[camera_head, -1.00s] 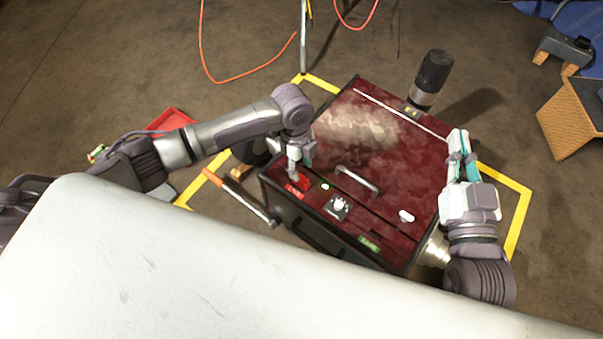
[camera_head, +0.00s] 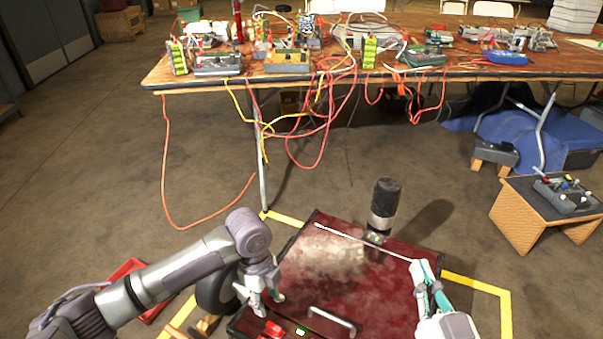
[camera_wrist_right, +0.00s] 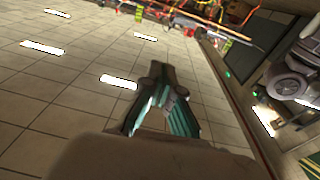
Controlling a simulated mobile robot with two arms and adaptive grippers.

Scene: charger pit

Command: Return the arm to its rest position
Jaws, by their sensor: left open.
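My left gripper (camera_head: 260,302) is open over the near left part of the dark red machine lid (camera_head: 345,275) in the head view. Its fingers point down and hold nothing. A red switch (camera_head: 271,328) shows just below it; I cannot tell whether they touch. My right gripper (camera_head: 424,272) is at the right edge of the lid, with white and teal fingers. In the right wrist view its fingertips (camera_wrist_right: 158,76) come together with nothing visible between them.
A metal handle (camera_head: 332,319) and a black cylinder (camera_head: 384,204) stand on the machine. A cable-laden table (camera_head: 200,82) is behind. A wicker box (camera_head: 520,215) stands right; a red tray (camera_head: 125,270) lies left. Floor between machine and table is mostly clear.

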